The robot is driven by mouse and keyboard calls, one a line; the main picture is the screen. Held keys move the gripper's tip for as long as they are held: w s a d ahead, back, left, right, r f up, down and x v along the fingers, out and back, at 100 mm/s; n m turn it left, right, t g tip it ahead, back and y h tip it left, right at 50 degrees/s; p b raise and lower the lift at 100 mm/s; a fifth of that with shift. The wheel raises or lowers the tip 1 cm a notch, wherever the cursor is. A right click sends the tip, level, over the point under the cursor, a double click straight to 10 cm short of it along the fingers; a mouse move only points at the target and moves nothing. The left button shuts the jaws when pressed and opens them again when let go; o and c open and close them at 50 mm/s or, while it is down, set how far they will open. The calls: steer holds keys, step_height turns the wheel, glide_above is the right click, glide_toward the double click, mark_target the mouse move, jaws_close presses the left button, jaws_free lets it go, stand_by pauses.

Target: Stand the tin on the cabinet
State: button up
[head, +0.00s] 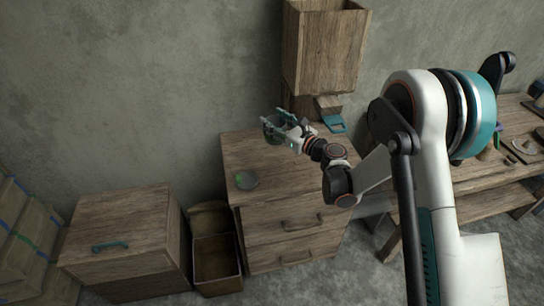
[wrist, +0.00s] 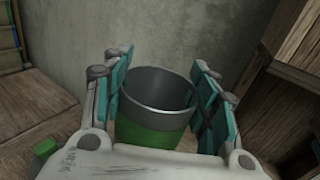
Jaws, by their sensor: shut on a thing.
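The tin (wrist: 158,105) is open-topped, dark grey above with a green lower part. It is upright between the teal finger pads of my gripper (head: 279,123), which is shut on it. In the head view the tin (head: 272,133) is small and partly covered by the fingers. It is over the back left part of the wooden drawer cabinet's top (head: 275,168). I cannot tell whether its base touches the cabinet; the base is hidden in the wrist view.
A wooden box (head: 325,50) is on the wall above the back right. A teal-edged item (head: 334,123) is beneath it. A lower chest (head: 125,235) and an open bin (head: 216,262) stand left.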

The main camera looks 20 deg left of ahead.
step_height(320, 180, down, 13)
steer(key=b, duration=0.4)
steer(key=shift+d, duration=0.1)
steer(key=shift+f, duration=0.15)
steer(key=o, duration=1.1)
